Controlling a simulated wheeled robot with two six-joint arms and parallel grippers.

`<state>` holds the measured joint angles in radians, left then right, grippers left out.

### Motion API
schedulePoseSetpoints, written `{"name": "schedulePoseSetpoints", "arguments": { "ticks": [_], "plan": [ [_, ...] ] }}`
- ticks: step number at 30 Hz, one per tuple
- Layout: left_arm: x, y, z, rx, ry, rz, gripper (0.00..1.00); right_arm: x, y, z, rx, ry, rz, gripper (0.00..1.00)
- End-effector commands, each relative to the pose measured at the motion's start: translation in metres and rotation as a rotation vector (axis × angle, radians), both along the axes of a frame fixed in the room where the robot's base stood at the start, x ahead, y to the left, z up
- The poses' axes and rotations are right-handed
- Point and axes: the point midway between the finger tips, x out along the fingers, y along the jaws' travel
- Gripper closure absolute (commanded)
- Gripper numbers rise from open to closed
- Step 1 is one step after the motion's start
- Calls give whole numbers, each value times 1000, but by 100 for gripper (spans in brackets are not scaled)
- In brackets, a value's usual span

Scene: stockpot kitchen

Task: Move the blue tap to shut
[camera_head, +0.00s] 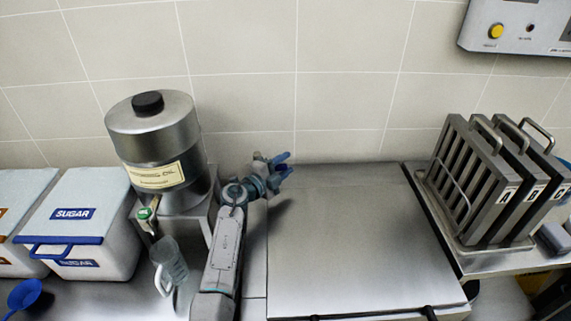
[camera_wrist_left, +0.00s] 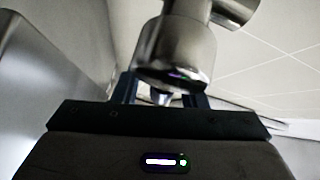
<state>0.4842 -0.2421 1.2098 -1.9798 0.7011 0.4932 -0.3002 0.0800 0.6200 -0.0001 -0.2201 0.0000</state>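My left gripper (camera_head: 283,164) is near the back wall, left of the wide steel top, with its two blue fingertips apart. In the left wrist view its fingers (camera_wrist_left: 161,92) stand apart on either side of the lower end of a shiny metal fitting (camera_wrist_left: 172,48) with a side pipe. I cannot tell if that is the blue tap, or whether anything touches. I cannot make out a blue tap in the head view.
A steel drum (camera_head: 155,120) with a green-topped tap (camera_head: 144,214) stands left of my arm, above a clear jug (camera_head: 170,265). White sugar bins (camera_head: 110,220) are farther left. The wide steel top (camera_head: 345,235) is bare. Racked steel panels (camera_head: 470,185) stand at the right.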

Motion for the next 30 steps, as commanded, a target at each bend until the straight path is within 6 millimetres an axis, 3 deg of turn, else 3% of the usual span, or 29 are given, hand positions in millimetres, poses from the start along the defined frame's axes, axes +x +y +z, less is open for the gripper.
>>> {"name": "schedulePoseSetpoints", "arguments": {
  "ticks": [11, 17, 25, 30],
  "plan": [
    [5, -5, 0, -1, 1, 1, 62, 0, 1, 0, 1, 0, 0, 62],
    [5, -5, 0, -1, 1, 1, 99, 0, 1, 0, 1, 0, 0, 62],
    [7, -5, -1, -3, 1, 1, 100, 0, 1, -2, 1, -1, 0, 62],
    [19, -6, -2, -31, 0, -1, 100, 3, 1, -15, 1, -3, -1, 62]
  ]
}}
